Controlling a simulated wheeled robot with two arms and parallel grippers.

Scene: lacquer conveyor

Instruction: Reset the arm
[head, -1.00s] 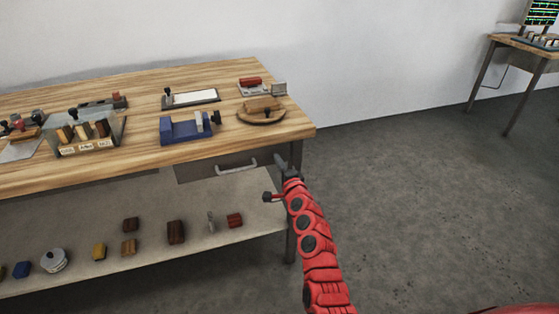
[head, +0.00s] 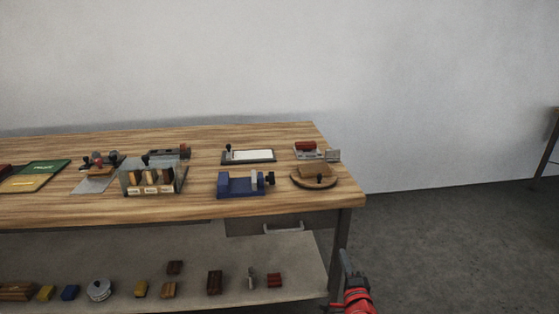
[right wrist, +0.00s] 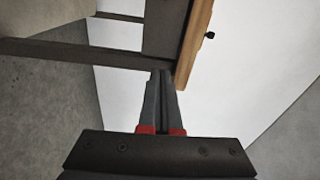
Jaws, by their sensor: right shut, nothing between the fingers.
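My right gripper (head: 347,264) shows at the bottom of the head view, just right of the workbench's front right leg. It also shows in the right wrist view (right wrist: 163,75), its dark fingers together with nothing between them. The wooden workbench (head: 80,211) stands left of and behind it. In the right wrist view the bench edge (right wrist: 197,40) is beyond the fingertips, and I cannot tell the exact gap. My left gripper is in neither view.
On the bench stand a blue vise (head: 238,187), a white-topped plate (head: 250,156), a round wooden board (head: 299,182) and a block holder (head: 150,190). The lower shelf (head: 215,250) carries several small blocks and a round tin (head: 99,290). Floor (head: 450,250) to the right is clear.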

